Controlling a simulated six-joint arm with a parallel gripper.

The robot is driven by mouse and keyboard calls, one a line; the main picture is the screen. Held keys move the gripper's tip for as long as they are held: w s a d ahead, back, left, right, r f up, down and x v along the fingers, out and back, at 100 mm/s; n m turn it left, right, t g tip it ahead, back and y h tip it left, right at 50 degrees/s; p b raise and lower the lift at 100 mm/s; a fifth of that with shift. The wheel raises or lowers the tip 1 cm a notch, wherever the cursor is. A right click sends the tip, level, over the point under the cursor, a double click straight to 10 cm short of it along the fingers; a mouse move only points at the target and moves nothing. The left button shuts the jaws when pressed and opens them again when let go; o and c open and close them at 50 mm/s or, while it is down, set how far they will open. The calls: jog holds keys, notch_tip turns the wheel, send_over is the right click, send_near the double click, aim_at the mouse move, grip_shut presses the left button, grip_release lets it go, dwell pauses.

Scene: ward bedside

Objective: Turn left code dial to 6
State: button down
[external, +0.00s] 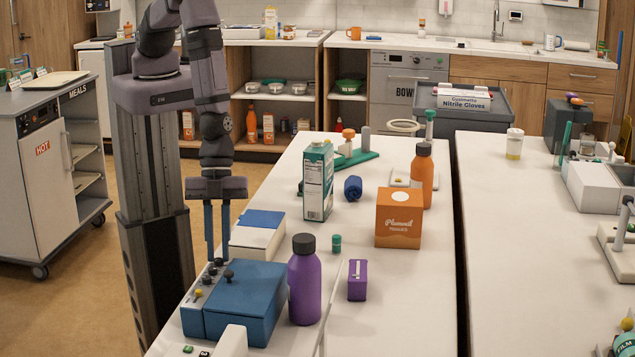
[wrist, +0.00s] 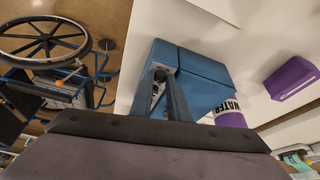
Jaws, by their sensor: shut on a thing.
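A blue box (external: 245,305) stands near the left edge of the white table, with a low front strip carrying several small dark dials and a yellow knob (external: 198,292). My gripper (external: 218,260) points straight down, with its two blue fingers around the farthest dark dial (external: 219,262), shut on it. In the wrist view my gripper (wrist: 162,78) reaches the blue box (wrist: 205,80), and a dark dial shows between the fingertips. The fingers partly hide the dials, and the dial's number is too small to read.
A purple bottle (external: 304,280) stands close to the box's right side. A white box with a blue top (external: 258,236) is just behind it. A carton (external: 318,182), an orange box (external: 399,218) and a purple box (external: 357,280) stand further right.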

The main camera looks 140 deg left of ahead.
jog(key=shift+w+a+r+m+g+h, duration=0.1)
jog(key=shift+w+m+g+h, duration=0.15)
jog(key=shift+m, duration=0.7)
jog(key=shift+w+a+r+m+g+h, duration=0.1)
jog(key=shift+m+g+h, duration=0.2)
jog(key=shift+m, duration=0.65)
jog(key=shift+f, duration=0.1)
jog(key=c, duration=2)
grip_release()
jog(key=shift+s, duration=0.1)
jog(key=shift+n, duration=0.3)
jog(key=shift+s+d+f+n+t+y, duration=0.15)
jog(key=shift+n+y, duration=0.1)
jog(key=shift+n, duration=0.4)
jog(key=shift+s+r+n+t+y, duration=0.15)
jog(key=shift+n+y, duration=0.1)
jog(key=shift+n, duration=0.45)
jog(key=shift+d+f+n+t+y, duration=0.15)
jog(key=shift+n+y, duration=0.1)
jog(key=shift+n, duration=0.4)
jog(key=shift+n+t+y+b, duration=0.3)
jog(key=shift+n+b, duration=0.1)
jog(key=shift+n, duration=0.7)
